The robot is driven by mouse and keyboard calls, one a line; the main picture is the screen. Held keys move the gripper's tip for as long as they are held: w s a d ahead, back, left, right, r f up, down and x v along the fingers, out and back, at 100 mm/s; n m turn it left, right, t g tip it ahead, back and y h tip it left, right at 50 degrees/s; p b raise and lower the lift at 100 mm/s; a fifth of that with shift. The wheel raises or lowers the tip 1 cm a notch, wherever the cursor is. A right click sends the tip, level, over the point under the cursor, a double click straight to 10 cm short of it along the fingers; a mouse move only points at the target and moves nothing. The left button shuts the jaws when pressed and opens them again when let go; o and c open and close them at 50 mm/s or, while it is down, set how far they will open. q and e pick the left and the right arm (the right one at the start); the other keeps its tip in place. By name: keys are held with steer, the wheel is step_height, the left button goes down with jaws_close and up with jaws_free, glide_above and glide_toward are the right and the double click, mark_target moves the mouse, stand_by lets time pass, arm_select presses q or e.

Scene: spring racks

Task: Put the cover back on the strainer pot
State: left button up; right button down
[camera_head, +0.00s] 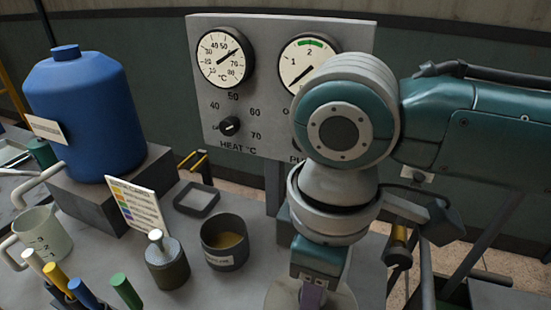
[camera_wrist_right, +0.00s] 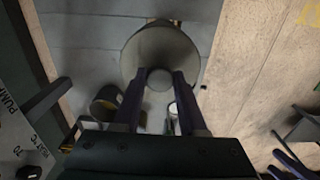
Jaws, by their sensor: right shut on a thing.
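In the head view the cover (camera_head: 340,296) shows at the bottom, partly behind the gripper (camera_head: 312,297). An open dark pot (camera_head: 224,255) with a label and yellowish contents stands on the bench to the left of the cover; it looks like the strainer pot, but I cannot read the label. The cover is apart from this pot. What lies directly under the cover is hidden. My left gripper is not in view.
A dark canister (camera_head: 167,268) with a pale knob stands left of the open pot. A colour card (camera_head: 137,205), a shallow square tray (camera_head: 197,199), a jug (camera_head: 42,238) and several coloured handles crowd the left. A gauge panel (camera_head: 262,80) stands behind.

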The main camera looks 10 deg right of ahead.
steer(key=shift+s+a, duration=0.2)
steer(key=shift+s, duration=0.25)
steer(key=shift+f, duration=0.15)
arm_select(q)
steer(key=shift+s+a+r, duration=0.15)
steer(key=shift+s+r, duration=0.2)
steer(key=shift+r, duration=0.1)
arm_select(e)
steer(key=shift+p, duration=0.4)
arm_select(q)
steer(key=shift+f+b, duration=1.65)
steer(key=shift+b, duration=0.35)
arm_select(e)
steer(key=shift+f, duration=2.9)
arm_select(q)
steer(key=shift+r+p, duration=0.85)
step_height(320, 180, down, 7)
steer(key=b, duration=0.7)
arm_select(e)
steer(key=shift+f, duration=4.55)
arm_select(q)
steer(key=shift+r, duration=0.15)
arm_select(e)
steer(key=shift+c, duration=1.9)
jaws_free()
